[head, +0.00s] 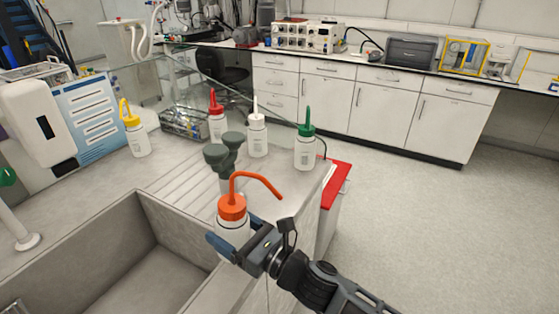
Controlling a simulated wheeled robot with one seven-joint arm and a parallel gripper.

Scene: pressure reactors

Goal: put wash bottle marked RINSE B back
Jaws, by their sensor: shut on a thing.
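A white wash bottle with an orange cap and bent orange spout (231,208) is in my gripper (232,246), at the right end of the sink. My gripper is shut on its body; the jaws hide much of the lower bottle, and I cannot tell whether its base touches anything. Other wash bottles stand upright on the counter: yellow-capped (138,140), red-capped (216,124), white-capped (257,135) and green-capped (305,150). The labels are too small to read, so I cannot tell which is marked RINSE B.
The sink basin (148,215) opens at lower left, with a ribbed drainboard (180,178) behind it. Dark grey fittings (225,160) rise behind the held bottle. A wire basket (185,124) stands near the red-capped bottle. A red-topped unit (337,182) adjoins the counter's right edge.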

